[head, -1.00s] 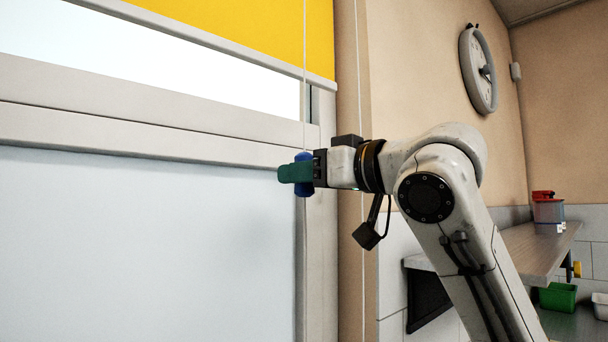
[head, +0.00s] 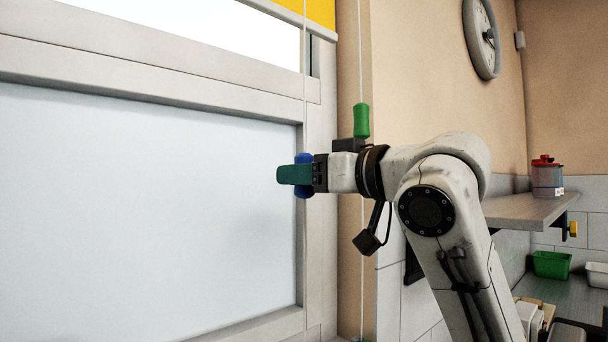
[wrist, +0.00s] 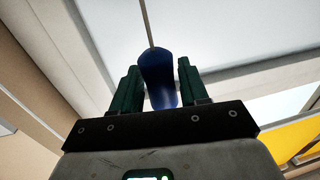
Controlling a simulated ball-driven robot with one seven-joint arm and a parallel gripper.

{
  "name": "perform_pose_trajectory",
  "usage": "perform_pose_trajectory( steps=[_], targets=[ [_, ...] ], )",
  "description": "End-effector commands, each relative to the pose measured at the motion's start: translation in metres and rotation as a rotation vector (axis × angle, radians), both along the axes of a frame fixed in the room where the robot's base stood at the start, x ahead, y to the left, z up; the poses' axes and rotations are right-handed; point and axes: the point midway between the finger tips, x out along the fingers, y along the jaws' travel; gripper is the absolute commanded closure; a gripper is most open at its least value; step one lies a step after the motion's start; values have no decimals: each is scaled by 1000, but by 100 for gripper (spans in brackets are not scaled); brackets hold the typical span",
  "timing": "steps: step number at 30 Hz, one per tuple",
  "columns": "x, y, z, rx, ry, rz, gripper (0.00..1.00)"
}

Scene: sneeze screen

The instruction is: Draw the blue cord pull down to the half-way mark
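The blue cord pull (head: 303,159) hangs on a thin white cord (head: 304,110) in front of the window's right frame. My gripper (head: 295,174) is shut on it, its dark green fingers covering the pull's middle; blue shows above and below them. In the wrist view the blue pull (wrist: 158,78) sits between the two fingers, with the cord leaving its far end. A green pull (head: 362,120) hangs on a second cord to the right, just above and behind my gripper's body. I can make out no half-way mark.
A yellow blind (head: 321,12) covers the window's top. The window frame (head: 150,85) lies close behind the fingers. At right are a shelf (head: 525,210) with a red-lidded container (head: 546,176) and a green bin (head: 552,264) below. A clock (head: 481,38) hangs on the wall.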

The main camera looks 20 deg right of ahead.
Motion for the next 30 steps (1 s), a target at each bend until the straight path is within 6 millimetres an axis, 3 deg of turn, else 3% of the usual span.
perform_pose_trajectory(
  steps=[4, 14, 30],
  targets=[
    [0, 0, 0, 1, 0, 0, 43],
    [-6, -3, 0, 1, 0, 0, 43],
    [-85, -44, -1, 2, -1, 0, 43]
  ],
)
